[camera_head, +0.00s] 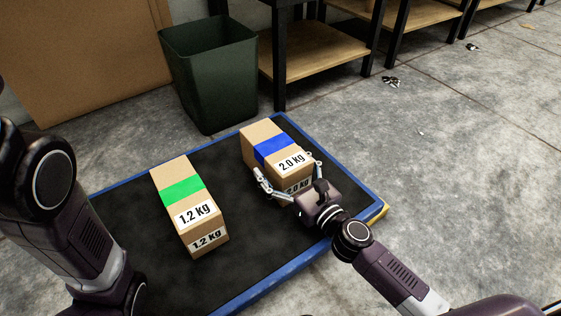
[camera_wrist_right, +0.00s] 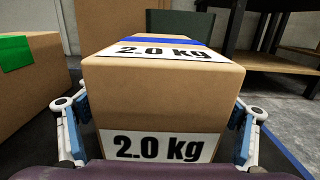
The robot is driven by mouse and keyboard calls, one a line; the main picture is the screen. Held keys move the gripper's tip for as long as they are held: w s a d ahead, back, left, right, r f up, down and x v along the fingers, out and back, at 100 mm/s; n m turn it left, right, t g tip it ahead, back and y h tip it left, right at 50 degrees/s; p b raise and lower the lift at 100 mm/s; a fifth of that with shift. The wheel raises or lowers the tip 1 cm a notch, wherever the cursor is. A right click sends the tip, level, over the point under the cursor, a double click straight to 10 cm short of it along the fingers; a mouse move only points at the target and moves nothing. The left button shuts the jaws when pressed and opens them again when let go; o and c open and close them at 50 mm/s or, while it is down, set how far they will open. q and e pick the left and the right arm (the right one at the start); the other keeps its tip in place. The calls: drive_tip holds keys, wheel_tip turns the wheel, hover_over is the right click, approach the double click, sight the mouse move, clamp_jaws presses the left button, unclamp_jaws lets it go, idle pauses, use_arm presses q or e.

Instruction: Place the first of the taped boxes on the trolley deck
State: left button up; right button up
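A cardboard box with blue tape and "2.0 kg" labels (camera_head: 262,134) is at the far right part of a black deck with a blue rim (camera_head: 262,288). My right gripper (camera_head: 288,175) has one finger on each side of the box's near end. In the right wrist view the same box (camera_wrist_right: 165,95) fills the space between the fingers, whose pads appear against its sides. Its underside is hidden, so contact with the deck is unclear. A second box with green tape and "1.2 kg" labels (camera_head: 172,177) stands on the deck to the left. My left gripper is out of view.
A dark green bin (camera_head: 208,80) stands just behind the deck. A wooden-shelved bench with black legs (camera_head: 310,48) is behind right. A large brown panel (camera_head: 90,60) is at back left. Concrete floor to the right is mostly clear, with small scraps (camera_head: 391,82).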

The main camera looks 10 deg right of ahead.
sight(298, 183)
drive_tip(key=shift+r, duration=0.15)
drive_tip(key=b+v, duration=0.2)
drive_tip(key=v, duration=0.8)
drive_tip(key=shift+s+d, duration=0.15)
drive_tip(key=shift+s, duration=0.2)
drive_tip(key=shift+s+d, duration=0.25)
drive_tip(key=shift+s, duration=0.3)
